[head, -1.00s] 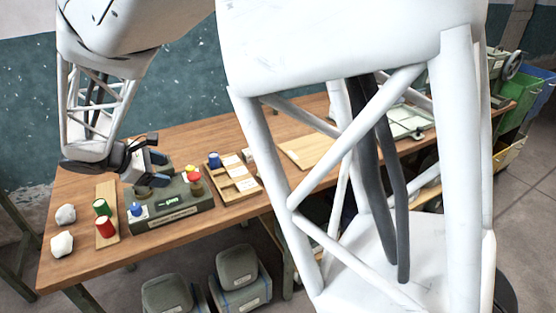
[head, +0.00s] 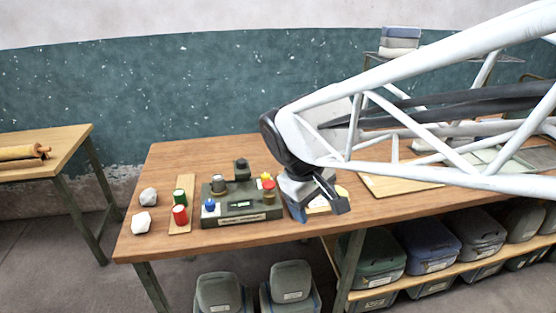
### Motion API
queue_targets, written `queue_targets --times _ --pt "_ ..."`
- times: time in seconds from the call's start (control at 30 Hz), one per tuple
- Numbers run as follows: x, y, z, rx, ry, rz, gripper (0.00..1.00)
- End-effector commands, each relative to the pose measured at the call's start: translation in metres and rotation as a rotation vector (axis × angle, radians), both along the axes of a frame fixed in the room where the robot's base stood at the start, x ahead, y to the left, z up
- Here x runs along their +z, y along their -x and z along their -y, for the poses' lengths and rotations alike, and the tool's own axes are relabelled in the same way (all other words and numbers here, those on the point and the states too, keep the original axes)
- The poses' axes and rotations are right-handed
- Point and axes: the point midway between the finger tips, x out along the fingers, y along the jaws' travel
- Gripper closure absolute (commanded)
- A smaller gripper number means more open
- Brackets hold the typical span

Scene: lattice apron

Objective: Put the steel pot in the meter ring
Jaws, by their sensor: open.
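The meter (head: 262,213) is a dark olive box with a small lit display, standing on the wooden table. The steel pot (head: 218,184), a small grey cylinder, stands upright on the meter's back left part. The ring itself is too small to make out, so I cannot tell how the pot sits in it. My gripper (head: 322,201) is open and apart from the pot, to the right of the meter.
A blue knob (head: 210,206), a dark block (head: 242,169) and a red cylinder with a yellow top (head: 268,191) are at the meter. Green (head: 180,197) and red (head: 180,215) cylinders stand on a board left of it. Two pale rocks (head: 141,222) lie farther left.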

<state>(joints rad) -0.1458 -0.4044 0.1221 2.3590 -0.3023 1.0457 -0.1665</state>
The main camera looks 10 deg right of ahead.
Motion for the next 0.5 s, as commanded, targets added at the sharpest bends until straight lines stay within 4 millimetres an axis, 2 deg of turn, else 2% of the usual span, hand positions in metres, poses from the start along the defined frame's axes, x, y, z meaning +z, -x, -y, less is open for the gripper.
queue_targets --times 0.03,0.3,0.5 --pt "0.002 0.011 0.004 -0.041 -0.028 0.022 0.30" --pt "0.001 0.065 0.014 -0.267 -0.183 0.129 0.30" --pt "-0.001 0.092 0.016 -0.390 -0.271 0.189 0.30"
